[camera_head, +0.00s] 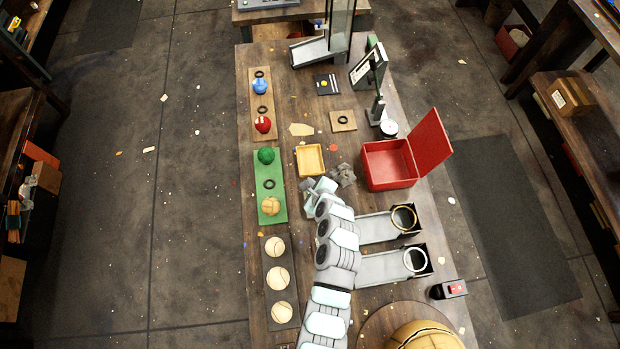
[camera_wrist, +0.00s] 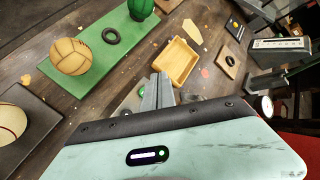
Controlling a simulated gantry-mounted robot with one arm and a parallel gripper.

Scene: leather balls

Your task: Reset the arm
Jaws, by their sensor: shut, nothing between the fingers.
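My arm reaches up from the bottom of the head view to the middle of the workbench (camera_head: 345,95). My gripper (camera_head: 312,187) hangs over the bench, just below the small yellow tray (camera_head: 310,160) and right of the green board (camera_head: 270,207). In the wrist view my gripper's fingers (camera_wrist: 157,82) are together, with nothing held between them. The yellow tray (camera_wrist: 178,62) lies ahead of the fingertips and looks empty. The green board in the wrist view (camera_wrist: 85,77) carries a tan ball (camera_wrist: 70,56), a black ring (camera_wrist: 111,35) and a green ball (camera_wrist: 141,9).
A dark board (camera_head: 270,305) with several cream balls lies lower left. A wooden board (camera_head: 257,92) holds blue and red balls. An open red box (camera_head: 388,165) stands at right. Two grey ramps with rings (camera_head: 390,264) lie right of my arm. Grey scraps (camera_head: 343,174) lie beside my gripper.

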